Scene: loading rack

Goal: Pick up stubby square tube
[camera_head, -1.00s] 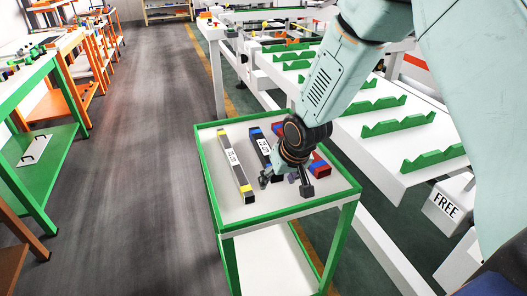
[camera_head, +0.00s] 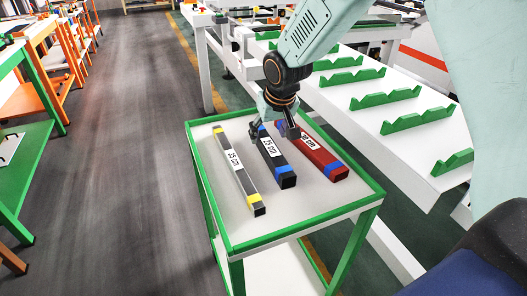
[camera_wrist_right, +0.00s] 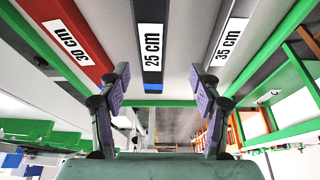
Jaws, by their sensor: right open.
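The stubby square tube is the dark 25 cm tube (camera_head: 281,170) with blue bands, lying between two other tubes on the cart; it also shows in the wrist view (camera_wrist_right: 152,62). My right gripper (camera_head: 273,131) is open over the tube's far part in the head view. In the wrist view its purple-padded fingers (camera_wrist_right: 158,78) are spread wide, one to each side of the tube's line, with nothing between them gripped. Whether the fingertips are level with the tube cannot be told. My left gripper is not in view.
A grey 35 cm tube (camera_head: 240,174) with yellow bands lies on the left, and a red 30 cm tube (camera_head: 320,154) with blue bands on the right. The cart (camera_head: 305,228) has a raised green rim. A white rack (camera_head: 372,118) with green notched holders stands at the right.

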